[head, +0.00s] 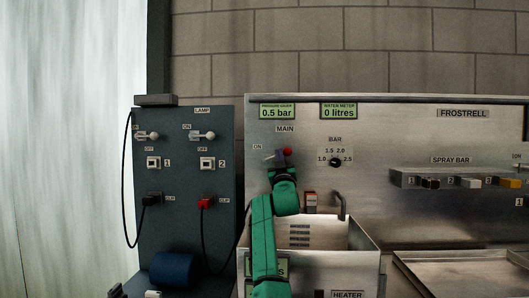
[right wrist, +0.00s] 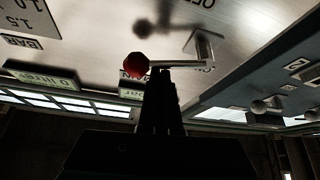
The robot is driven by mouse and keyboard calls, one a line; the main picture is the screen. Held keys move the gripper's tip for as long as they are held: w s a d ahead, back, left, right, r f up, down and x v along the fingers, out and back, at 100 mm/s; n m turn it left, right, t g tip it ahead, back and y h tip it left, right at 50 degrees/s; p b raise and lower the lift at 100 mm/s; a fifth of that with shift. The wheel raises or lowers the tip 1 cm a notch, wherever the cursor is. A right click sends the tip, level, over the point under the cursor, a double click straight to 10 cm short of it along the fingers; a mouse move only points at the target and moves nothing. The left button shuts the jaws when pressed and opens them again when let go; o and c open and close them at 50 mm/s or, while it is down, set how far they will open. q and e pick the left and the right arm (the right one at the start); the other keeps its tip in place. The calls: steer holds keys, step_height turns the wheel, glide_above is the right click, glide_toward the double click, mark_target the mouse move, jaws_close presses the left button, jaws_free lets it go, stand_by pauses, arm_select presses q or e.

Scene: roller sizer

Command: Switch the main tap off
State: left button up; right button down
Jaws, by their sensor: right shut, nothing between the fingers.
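The main tap is a lever with a red ball knob (head: 287,151) on the steel panel, below the MAIN label; an ON label stands to its upper left. In the right wrist view its red knob (right wrist: 135,64) and thin metal rod show large, the rod running roughly level to a bracket (right wrist: 205,48). An OFF label is partly seen at the top of that view. My right gripper (head: 279,159) is shut and empty, its fingertips (right wrist: 160,69) right at the rod beside the knob. I cannot tell whether they touch. My left gripper is not in view.
The pressure gauge (head: 277,111) reads 0.5 bar and the water meter (head: 338,111) 0 litres. A BAR dial (head: 335,162) sits to the right of the tap. A dark lamp panel (head: 185,180) with switches stands left. A steel basin (head: 350,245) lies below.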

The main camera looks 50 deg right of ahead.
steer(key=shift+s+d+f, duration=0.1)
steer(key=shift+f, duration=0.3)
steer(key=shift+f+m+g+h+b, duration=0.2)
steer(key=shift+m+g+h+b, duration=0.2)
steer(key=shift+m, duration=0.5)
steer(key=shift+s+f+m+g+h, duration=0.1)
steer(key=shift+m+g+h, duration=0.2)
steer(key=shift+g, duration=0.1)
steer(key=s+a+f+b, duration=0.1)
steer(key=s+a, duration=0.4)
steer(key=a, duration=0.2)
steer(key=shift+s+a, duration=0.2)
steer(key=shift+a, duration=0.1)
